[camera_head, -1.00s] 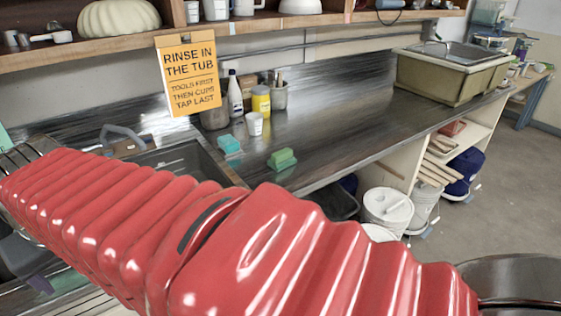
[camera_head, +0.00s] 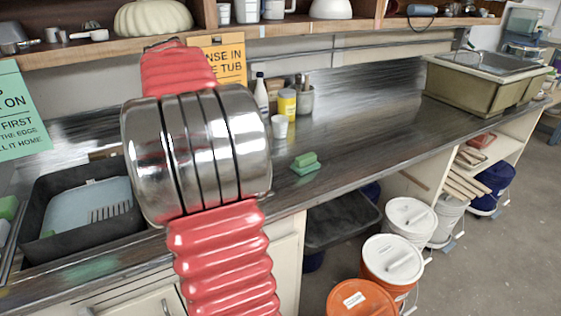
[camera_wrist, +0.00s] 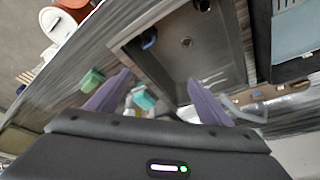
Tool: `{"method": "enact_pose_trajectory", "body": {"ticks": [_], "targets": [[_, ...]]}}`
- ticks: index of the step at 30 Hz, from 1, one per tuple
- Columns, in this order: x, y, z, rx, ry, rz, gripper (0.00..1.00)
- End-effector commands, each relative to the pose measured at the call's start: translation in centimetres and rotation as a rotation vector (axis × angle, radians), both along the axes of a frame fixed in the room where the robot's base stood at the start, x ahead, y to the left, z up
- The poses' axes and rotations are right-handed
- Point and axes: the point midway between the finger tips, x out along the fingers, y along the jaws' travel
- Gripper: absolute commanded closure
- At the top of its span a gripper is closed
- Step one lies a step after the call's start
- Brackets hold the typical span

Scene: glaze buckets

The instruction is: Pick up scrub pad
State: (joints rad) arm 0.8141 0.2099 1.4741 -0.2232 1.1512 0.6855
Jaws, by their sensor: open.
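A green block with a darker green base (camera_head: 305,163) lies on the metal counter (camera_head: 370,140), right of my arm. It also shows in the wrist view (camera_wrist: 92,80), outside my left finger. A teal block (camera_wrist: 143,98) shows between my fingers in the wrist view, farther off; my arm hides it in the head view. Either could be the scrub pad; I cannot tell which. My gripper (camera_wrist: 158,78) is open and empty, its two purple fingers spread above the counter and sink. The gripper is hidden in the head view.
A sink basin (camera_wrist: 187,48) lies beyond my fingers. A dark tub (camera_head: 60,240) with a pale blue tray stands left. A white cup (camera_head: 280,127) and a yellow jar (camera_head: 287,102) stand behind the green block. Orange-and-white buckets (camera_head: 390,260) stand on the floor.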

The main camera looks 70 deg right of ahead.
Motion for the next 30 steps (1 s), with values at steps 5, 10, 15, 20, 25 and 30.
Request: {"method": "enact_pose_trajectory", "body": {"ticks": [5, 10, 15, 20, 25, 30], "targets": [[-3.5, -7.8, -1.7, 0.002, 0.007, -0.200, 0.27], [-7.9, -14.5, -3.6, 0.000, 0.012, -0.389, 0.27], [-13.3, -20.4, -5.9, -0.005, 0.016, -0.574, 0.27], [-17.6, -23.9, -7.6, -0.012, 0.018, -0.702, 0.27], [-19.4, -25.2, -8.3, -0.016, 0.019, -0.754, 0.27], [-19.4, -25.3, -8.3, -0.016, 0.019, -0.756, 0.27]]}}
